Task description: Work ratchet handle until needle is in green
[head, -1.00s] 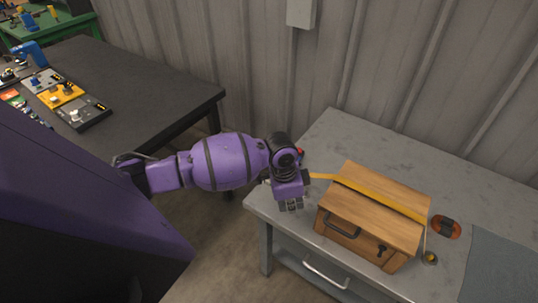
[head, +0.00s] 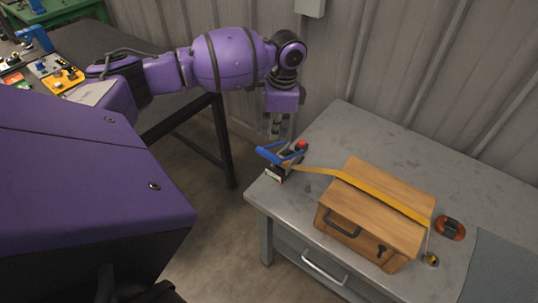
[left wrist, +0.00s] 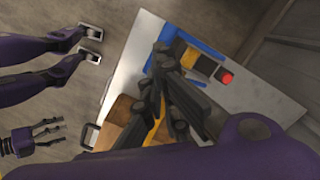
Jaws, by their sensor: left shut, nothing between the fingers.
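The ratchet (head: 284,157) with its blue handle (head: 268,155) and red knob (head: 302,145) sits at the table's near left corner. A yellow strap (head: 375,194) runs from it over a wooden box (head: 372,220). My left gripper (head: 274,133) is shut and empty, just above and behind the blue handle; contact is not clear. In the left wrist view the dark fingers (left wrist: 166,78) overlap part of the blue ratchet (left wrist: 208,60). What seems to be my right gripper (left wrist: 47,130) hangs at the left there, fingers apart. No needle or green zone is readable.
The grey metal table (head: 345,120) has free room behind the box. An orange and black item (head: 450,228) and a small round dark item (head: 431,259) lie right of the box. A dark workbench (head: 180,107) stands at left, a corrugated wall behind.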

